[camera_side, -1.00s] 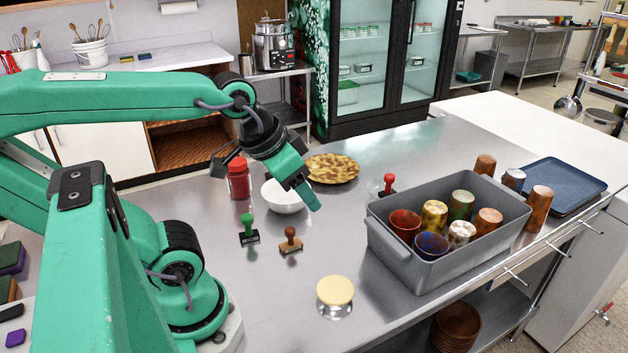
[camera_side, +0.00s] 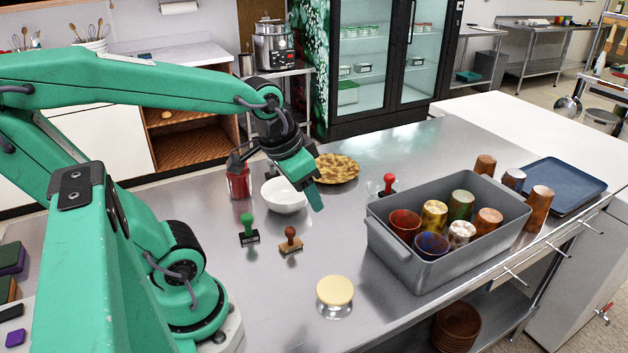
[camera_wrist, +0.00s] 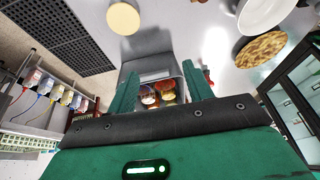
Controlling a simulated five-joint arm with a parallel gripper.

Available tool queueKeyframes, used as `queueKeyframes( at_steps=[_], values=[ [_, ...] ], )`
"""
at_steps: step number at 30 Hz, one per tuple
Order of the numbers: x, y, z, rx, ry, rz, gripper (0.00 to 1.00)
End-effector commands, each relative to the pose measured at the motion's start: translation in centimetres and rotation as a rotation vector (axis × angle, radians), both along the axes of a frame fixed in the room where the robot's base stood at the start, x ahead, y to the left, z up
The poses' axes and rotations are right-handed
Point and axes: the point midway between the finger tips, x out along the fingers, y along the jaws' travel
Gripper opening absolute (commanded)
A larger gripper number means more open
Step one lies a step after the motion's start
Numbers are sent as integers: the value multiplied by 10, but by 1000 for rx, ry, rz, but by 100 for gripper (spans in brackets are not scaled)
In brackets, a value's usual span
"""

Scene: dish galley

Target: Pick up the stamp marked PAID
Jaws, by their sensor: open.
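Three stamps stand on the steel counter in the side view: a green-handled stamp (camera_side: 248,230), a brown-handled stamp (camera_side: 291,240) and a red-handled stamp (camera_side: 388,184). The red one stands at the far left corner of the grey bin. Their markings are too small to read, so I cannot tell which says PAID. My gripper (camera_side: 315,196) is open and empty above the counter, beside the white bowl and beyond the green and brown stamps. In the wrist view my gripper (camera_wrist: 162,88) shows two spread fingers with nothing held. I make out no stamp in that view.
The grey bin (camera_side: 400,255) with several cups is at the right. A cream-topped round object (camera_side: 335,291) is in front. The counter between is clear.

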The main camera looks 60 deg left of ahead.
Motion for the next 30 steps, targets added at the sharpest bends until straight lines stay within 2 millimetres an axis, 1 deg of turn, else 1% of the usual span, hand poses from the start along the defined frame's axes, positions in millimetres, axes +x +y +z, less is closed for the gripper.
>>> queueKeyframes(
  at_steps=[1,6,12,18,24,27,30],
  values=[
    [4,7,-7,3,27,8,51],
    [15,28,-31,11,105,16,51],
    [22,54,-61,8,193,21,51],
    [23,81,-95,-9,278,23,51],
    [20,102,-124,-33,344,23,51],
    [18,107,-133,-41,363,21,51],
    [17,111,-138,-45,371,20,51]
  ],
)
